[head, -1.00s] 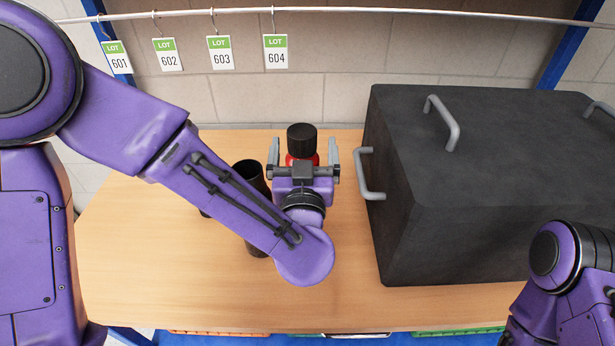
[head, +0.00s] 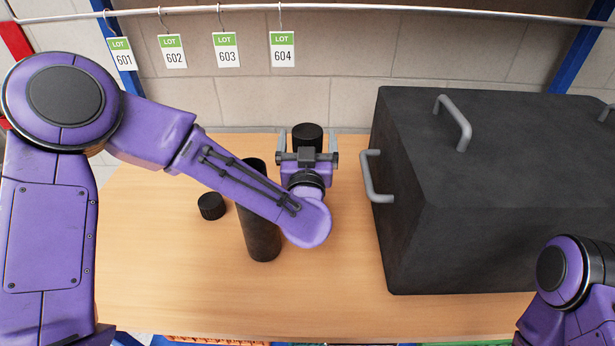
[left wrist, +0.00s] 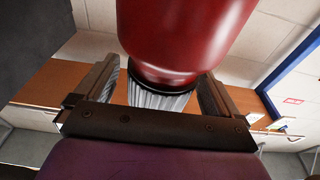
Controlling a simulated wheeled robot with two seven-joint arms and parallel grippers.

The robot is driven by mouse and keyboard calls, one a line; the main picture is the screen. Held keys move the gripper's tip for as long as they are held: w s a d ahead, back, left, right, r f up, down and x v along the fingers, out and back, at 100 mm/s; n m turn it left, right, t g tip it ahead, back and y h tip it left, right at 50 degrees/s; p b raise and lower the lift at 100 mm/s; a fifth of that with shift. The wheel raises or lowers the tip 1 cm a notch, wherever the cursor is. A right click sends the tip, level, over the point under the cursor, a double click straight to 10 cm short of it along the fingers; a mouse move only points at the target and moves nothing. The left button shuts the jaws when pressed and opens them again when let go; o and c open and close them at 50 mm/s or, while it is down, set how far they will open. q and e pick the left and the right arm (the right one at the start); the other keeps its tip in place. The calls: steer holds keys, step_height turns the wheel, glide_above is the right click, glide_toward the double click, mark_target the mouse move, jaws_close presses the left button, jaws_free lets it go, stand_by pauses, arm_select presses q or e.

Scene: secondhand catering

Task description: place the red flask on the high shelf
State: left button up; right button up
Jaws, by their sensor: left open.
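The red flask's black cap (head: 307,133) shows in the head view just behind my left gripper (head: 307,147), with its red body hidden there. I cannot identify the high shelf in these frames.
A tall dark cylinder (head: 262,235) stands partly behind my left forearm, with a short black one (head: 211,207) left of it. A large black box (head: 490,220) with grey handles fills the right of the wooden surface (head: 170,270). Tags hang from a rail (head: 400,9) above.

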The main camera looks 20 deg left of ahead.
arm_select(q)
steer(key=shift+x, duration=1.05)
steer(key=c, duration=0.4)
jaws_close()
steer(key=shift+r, duration=0.1)
